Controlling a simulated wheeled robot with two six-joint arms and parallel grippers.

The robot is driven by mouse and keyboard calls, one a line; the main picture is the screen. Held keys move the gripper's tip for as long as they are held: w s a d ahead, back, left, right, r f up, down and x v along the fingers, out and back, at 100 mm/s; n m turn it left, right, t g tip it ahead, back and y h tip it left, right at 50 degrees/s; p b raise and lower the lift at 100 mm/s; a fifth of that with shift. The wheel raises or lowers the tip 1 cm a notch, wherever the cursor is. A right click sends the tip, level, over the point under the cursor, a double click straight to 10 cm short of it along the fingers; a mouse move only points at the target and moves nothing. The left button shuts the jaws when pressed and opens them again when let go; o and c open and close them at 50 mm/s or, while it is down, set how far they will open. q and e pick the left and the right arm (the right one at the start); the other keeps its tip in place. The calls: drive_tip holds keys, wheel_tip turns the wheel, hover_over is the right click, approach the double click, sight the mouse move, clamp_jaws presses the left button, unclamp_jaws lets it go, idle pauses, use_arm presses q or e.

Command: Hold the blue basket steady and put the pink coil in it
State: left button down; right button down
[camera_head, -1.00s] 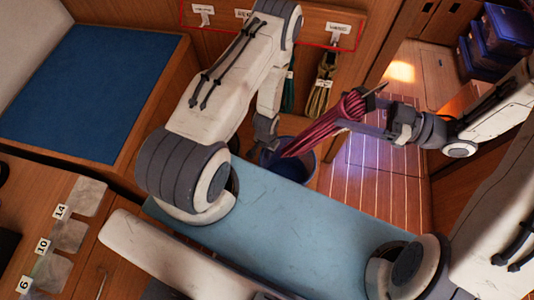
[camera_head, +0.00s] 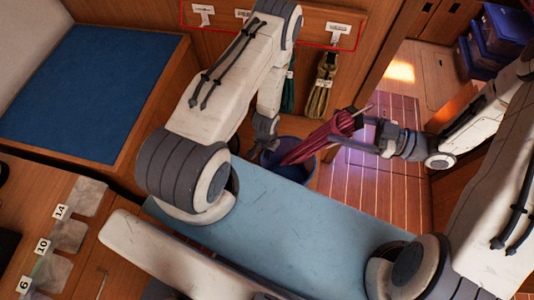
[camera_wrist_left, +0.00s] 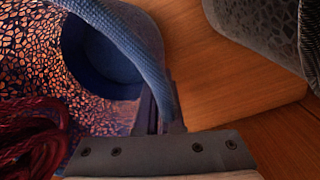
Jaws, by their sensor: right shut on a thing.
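The blue basket (camera_head: 302,174) stands on the floor beyond the light-blue bench top. My left gripper (camera_head: 264,135) is at its left rim. In the left wrist view, the basket's blue handle (camera_wrist_left: 137,45) runs down between the left fingers (camera_wrist_left: 160,112), which look closed on it. My right gripper (camera_head: 352,127) is shut on the upper end of the pink coil (camera_head: 318,140). The coil hangs tilted down to the left, its lower end over the basket's opening. Part of it shows in the left wrist view (camera_wrist_left: 30,138). Whether it touches the basket inside is hidden.
A rack board (camera_head: 270,18) with labelled hooks is on the wall behind, with a green coil (camera_head: 288,95) and a khaki coil (camera_head: 321,88) hanging. Lidded blue boxes (camera_head: 490,45) are stacked at the upper right. Floor right of the basket is clear.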

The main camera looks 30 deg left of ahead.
drive_tip(key=shift+f, duration=0.85)
unclamp_jaws()
drive_tip(key=w+d, duration=0.1)
drive_tip(key=d, duration=1.1)
drive_tip(key=shift+w+r, duration=0.25)
drive_tip(key=shift+w, duration=0.05)
use_arm(q)
drive_tip(key=c, duration=1)
unclamp_jaws()
drive_tip(key=shift+o, duration=0.2)
